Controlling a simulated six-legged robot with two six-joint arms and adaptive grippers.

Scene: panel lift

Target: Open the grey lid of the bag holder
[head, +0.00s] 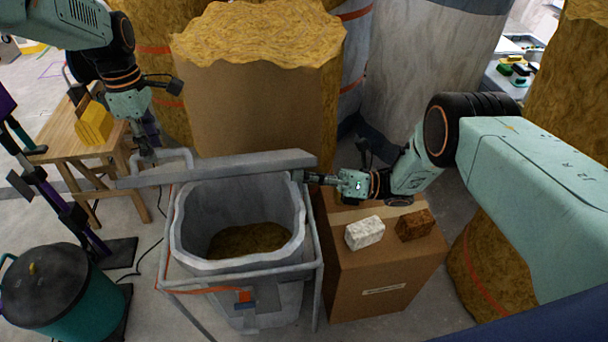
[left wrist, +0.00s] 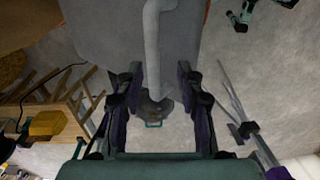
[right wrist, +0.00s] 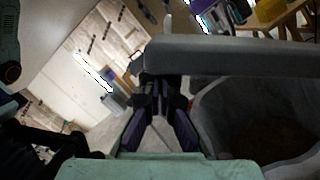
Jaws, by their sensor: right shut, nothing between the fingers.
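The grey lid (head: 235,165) of the bag holder (head: 318,255) is raised, seen nearly edge-on behind the open bag mouth. Its grey tube handle (head: 180,154) is at the left end. In the left wrist view the lid's flat face (left wrist: 100,35) and the handle (left wrist: 152,50) show. My left gripper (head: 146,158) is open, its fingers on either side of the handle; contact cannot be told. My right gripper (head: 308,178) is shut and empty at the lid's right end. In the right wrist view its fingertips (right wrist: 160,85) are just below the lid edge (right wrist: 230,55).
The grey bag (head: 240,200) holds brown material. A cardboard box (head: 375,285) with a white block (head: 364,232) and a brown block (head: 414,224) stands right of the holder. A wooden table (head: 75,150) and a teal bin (head: 55,300) stand left. A large wool-filled box (head: 260,110) is behind.

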